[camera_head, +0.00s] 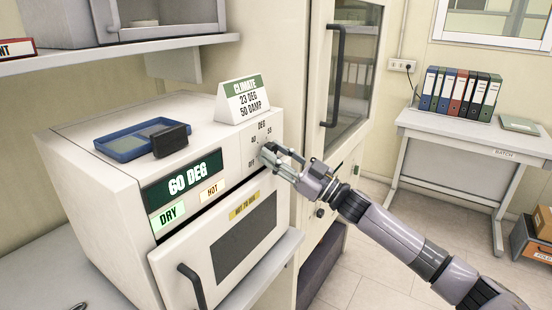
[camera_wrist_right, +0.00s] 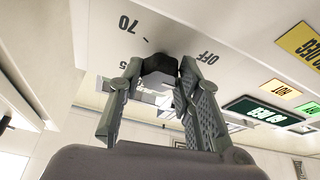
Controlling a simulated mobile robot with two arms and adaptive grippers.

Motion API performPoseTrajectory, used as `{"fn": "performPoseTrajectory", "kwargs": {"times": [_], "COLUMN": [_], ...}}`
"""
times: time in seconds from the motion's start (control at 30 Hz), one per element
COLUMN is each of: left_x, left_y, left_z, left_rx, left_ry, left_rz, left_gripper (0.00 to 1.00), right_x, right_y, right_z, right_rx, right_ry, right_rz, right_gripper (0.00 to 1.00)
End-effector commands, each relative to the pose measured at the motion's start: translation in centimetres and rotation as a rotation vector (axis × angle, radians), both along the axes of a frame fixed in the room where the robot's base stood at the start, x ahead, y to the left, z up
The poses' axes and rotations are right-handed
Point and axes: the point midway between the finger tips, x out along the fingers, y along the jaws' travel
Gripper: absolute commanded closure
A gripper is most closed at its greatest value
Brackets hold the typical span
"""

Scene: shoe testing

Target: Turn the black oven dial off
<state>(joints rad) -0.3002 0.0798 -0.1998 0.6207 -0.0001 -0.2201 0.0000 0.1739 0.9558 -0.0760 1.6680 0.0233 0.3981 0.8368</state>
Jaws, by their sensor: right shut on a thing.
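The black oven dial (camera_wrist_right: 156,66) is on the upper right of the white oven's front (camera_head: 232,152). My right gripper (camera_head: 268,154) reaches it from the right and is shut on the dial, with a finger on each side. In the right wrist view the gripper (camera_wrist_right: 160,85) hides part of the dial, and the printed marks "70" and "OFF" show around it. I cannot tell exactly which mark the dial points at. The green display (camera_head: 187,179) reads "60 DEG". My left gripper is not in view.
A blue tray (camera_head: 122,149), a dark block (camera_head: 171,140) and a "CLIMATE" card (camera_head: 241,100) stand on the oven. The oven door (camera_head: 205,262) with its dark handle is shut. A glass-door cabinet (camera_head: 312,90) stands right beside the oven. A desk with binders (camera_head: 460,93) is farther right.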

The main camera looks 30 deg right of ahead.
Motion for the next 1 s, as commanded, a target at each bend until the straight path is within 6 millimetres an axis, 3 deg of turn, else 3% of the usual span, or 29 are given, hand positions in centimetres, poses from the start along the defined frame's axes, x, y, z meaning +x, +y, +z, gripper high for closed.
{"fn": "performPoseTrajectory", "kwargs": {"times": [0.5,1.0], "left_x": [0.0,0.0], "left_y": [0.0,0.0], "left_z": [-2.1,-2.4], "left_rx": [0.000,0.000], "left_ry": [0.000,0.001], "left_rz": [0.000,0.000], "left_gripper": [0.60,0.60], "right_x": [0.1,0.1], "right_y": [-0.3,-0.3], "right_z": [0.0,0.1], "right_rx": [-0.371,-0.502], "right_ry": [-0.154,-0.207], "right_rz": [-0.001,0.000], "right_gripper": [0.96,0.96]}}
